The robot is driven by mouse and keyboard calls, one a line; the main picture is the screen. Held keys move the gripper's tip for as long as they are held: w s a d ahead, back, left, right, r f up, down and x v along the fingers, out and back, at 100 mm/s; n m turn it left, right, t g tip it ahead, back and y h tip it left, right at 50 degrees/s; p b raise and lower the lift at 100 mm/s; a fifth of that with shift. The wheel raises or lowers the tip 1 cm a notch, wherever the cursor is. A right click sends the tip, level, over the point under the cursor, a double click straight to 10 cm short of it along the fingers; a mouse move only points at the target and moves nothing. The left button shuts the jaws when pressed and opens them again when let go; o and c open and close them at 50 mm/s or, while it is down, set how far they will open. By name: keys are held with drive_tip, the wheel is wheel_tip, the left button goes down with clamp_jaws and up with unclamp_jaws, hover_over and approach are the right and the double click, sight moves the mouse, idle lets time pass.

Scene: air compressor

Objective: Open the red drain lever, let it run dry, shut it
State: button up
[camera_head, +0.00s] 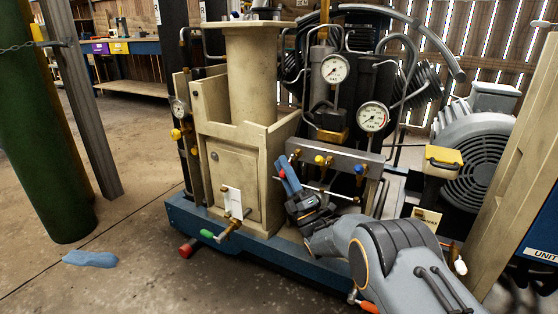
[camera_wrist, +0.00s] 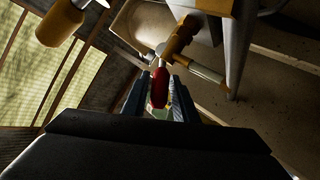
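A red lever handle (camera_wrist: 159,88) hangs from a brass valve (camera_wrist: 176,42) in the wrist view. My gripper (camera_wrist: 160,92) has one blue-grey finger on each side of the handle, very close to it. I cannot tell whether the fingers touch the handle. In the head view my gripper (camera_head: 289,177) is at the left end of the grey manifold block, with its blue fingers pointing up and hiding most of the handle.
The grey manifold (camera_head: 335,158) carries several coloured knobs. Two gauges (camera_head: 335,69) (camera_head: 373,117) stand above it. A green-tipped lever (camera_head: 207,234) and a white tag (camera_head: 232,202) are lower left. A motor (camera_head: 475,150) stands right. A blue cloth (camera_head: 90,258) lies on open floor.

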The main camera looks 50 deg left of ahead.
drive_tip(key=shift+p+v, duration=0.5)
drive_tip(key=shift+v, duration=2.1)
drive_tip(key=shift+s, duration=0.1)
